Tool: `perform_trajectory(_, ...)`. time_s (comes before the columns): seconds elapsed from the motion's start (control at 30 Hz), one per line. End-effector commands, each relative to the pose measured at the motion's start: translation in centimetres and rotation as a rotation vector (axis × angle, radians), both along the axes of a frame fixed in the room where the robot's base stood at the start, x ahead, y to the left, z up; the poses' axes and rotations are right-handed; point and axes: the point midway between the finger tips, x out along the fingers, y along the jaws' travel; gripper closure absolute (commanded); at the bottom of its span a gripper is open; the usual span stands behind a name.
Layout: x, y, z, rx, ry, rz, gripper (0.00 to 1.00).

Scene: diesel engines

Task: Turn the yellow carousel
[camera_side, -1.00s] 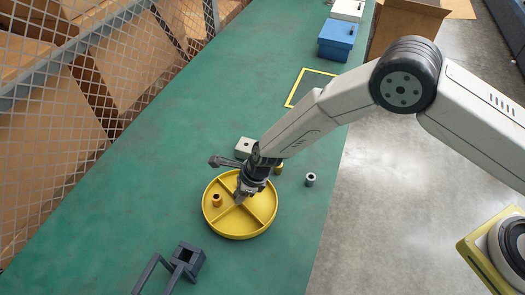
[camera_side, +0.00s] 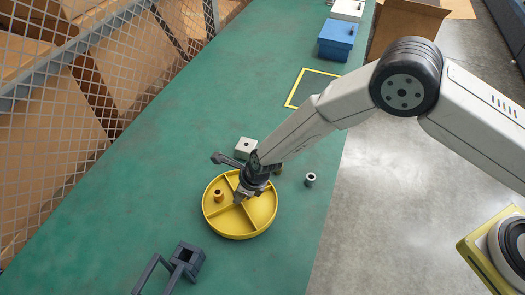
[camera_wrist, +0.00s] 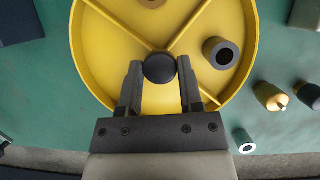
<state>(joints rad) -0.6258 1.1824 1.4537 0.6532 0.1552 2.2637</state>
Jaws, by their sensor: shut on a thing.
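The yellow carousel (camera_side: 226,228) is a round, shallow tray with dividers, lying on the green bench. It also shows in the wrist view (camera_wrist: 110,58). A round black knob (camera_wrist: 160,67) stands at its centre where the dividers meet. My gripper (camera_wrist: 159,75) is shut on this knob, one finger on each side. In the side view my gripper (camera_side: 243,197) points down over the carousel's middle and hides the knob. A brass bushing (camera_side: 219,195) stands in one compartment. A dark grey ring (camera_wrist: 209,54) sits in another compartment in the wrist view.
A pale block with a hole (camera_side: 245,146) and a steel bushing (camera_side: 310,180) stand beyond the carousel. A brass part (camera_wrist: 268,96) stands near the rim. A dark square socket (camera_side: 188,258) is at the near left. Blue box (camera_side: 337,42) far back; bench left is clear.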

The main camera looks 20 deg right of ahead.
Motion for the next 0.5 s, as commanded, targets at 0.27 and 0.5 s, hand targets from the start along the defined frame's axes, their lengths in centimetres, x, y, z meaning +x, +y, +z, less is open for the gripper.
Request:
perform_trajectory(0.27,0.12,-0.01,0.08,0.001,-0.003,-0.001,0.29)
perform_trajectory(0.5,0.05,0.0,0.03,0.001,-0.001,0.001,0.19)
